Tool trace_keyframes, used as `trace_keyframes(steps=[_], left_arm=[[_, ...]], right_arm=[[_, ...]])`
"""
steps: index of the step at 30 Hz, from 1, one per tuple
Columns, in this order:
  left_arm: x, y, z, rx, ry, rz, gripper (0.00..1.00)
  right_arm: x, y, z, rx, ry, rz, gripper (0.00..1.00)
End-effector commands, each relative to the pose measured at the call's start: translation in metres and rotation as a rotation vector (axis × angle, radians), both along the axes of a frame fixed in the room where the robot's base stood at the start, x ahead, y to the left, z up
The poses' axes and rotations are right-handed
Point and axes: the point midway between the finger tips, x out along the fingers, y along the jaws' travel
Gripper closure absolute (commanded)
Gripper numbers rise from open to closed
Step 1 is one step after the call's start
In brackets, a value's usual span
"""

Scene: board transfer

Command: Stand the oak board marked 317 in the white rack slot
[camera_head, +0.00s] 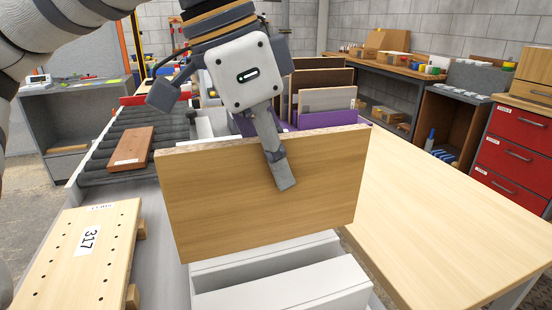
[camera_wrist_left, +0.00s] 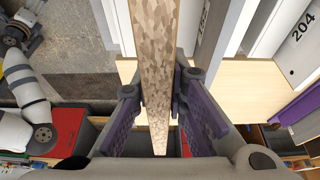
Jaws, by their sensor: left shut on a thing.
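My left gripper (camera_head: 277,160) is shut on the top edge of a plain oak-coloured board (camera_head: 265,205), one finger showing on its near face. The board is upright, slightly tilted, above or behind the white rack (camera_head: 285,260); I cannot tell whether its lower edge touches the rack. In the left wrist view the speckled edge of the held board (camera_wrist_left: 156,70) runs between the finger pads of my left gripper (camera_wrist_left: 158,105). No number shows on the held board's visible face. A pale holed board (camera_head: 78,255) labelled 317 lies at the left on wooden blocks. My right gripper is not seen.
A roller conveyor (camera_head: 122,133) at the left carries a reddish-brown board (camera_head: 131,147). A purple rack (camera_head: 330,119) with several upright boards stands behind the held board. A bare wooden tabletop (camera_head: 440,220) is at the right, near red drawers (camera_head: 515,150).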

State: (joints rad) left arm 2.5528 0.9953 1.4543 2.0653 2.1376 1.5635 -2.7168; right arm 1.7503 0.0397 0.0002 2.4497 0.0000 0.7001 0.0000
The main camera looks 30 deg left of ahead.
Motion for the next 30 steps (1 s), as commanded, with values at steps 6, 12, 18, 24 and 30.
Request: trace_keyframes(steps=[6,12,18,24,30], left_arm=[[0.0,0.0,0.001,0.0,-0.002,-0.001,1.0],[0.001,0.0,0.004,-0.022,0.012,-0.008,1.0],[0.0,0.0,-0.016,-0.019,0.013,-0.008,1.0],[0.0,0.0,-0.037,-0.019,0.012,-0.008,1.0],[0.0,0.0,-0.057,-0.02,0.012,-0.007,1.0]], right_arm=[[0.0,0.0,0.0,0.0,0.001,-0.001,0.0],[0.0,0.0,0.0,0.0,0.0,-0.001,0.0],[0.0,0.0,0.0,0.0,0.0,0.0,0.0],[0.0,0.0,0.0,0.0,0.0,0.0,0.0],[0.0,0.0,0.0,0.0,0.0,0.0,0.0]])
